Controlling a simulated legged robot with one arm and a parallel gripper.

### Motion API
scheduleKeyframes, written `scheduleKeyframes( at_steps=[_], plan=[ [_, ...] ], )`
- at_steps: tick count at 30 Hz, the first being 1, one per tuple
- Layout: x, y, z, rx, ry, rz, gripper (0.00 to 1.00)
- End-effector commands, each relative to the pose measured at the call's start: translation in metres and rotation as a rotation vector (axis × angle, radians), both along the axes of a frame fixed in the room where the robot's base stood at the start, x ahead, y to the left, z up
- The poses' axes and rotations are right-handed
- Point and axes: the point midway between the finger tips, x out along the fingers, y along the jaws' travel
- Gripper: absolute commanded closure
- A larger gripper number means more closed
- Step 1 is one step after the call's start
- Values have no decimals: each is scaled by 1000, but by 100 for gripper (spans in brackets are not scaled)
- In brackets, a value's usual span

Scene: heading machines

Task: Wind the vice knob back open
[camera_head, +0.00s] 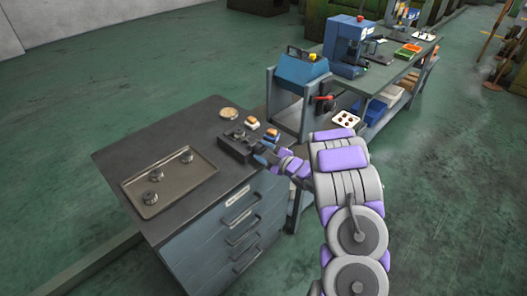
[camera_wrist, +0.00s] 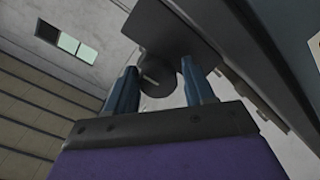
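The vice (camera_head: 236,146) is a dark block on the right edge of the dark cabinet top. In the wrist view, its body (camera_wrist: 168,32) is a dark plate, and a round dark knob (camera_wrist: 157,72) with a small light mark sticks out from it. My gripper (camera_head: 264,150) is beside the vice's right end. In the wrist view, my gripper's two blue fingers (camera_wrist: 158,80) are spread apart with the knob between their tips. A thin gap seems to show on the right side. I cannot make out firm contact. The vice jaws are too small to read in the head view.
A metal tray (camera_head: 170,180) with several round parts lies on the cabinet top (camera_head: 125,155). A round tan dish (camera_head: 229,113) and small blocks (camera_head: 252,123) stand near the vice. Behind is a workbench with a blue machine (camera_head: 345,45) and bins. Open green floor lies left.

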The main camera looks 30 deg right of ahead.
Motion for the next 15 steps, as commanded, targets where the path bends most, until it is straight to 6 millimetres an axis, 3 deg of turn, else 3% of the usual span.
scheduleKeyframes(
  at_steps=[5, 15],
  plan=[
    [0, 0, 2, 0, -4, 0, 31],
    [-7, -3, 4, -1, -5, -1, 31]
  ],
)
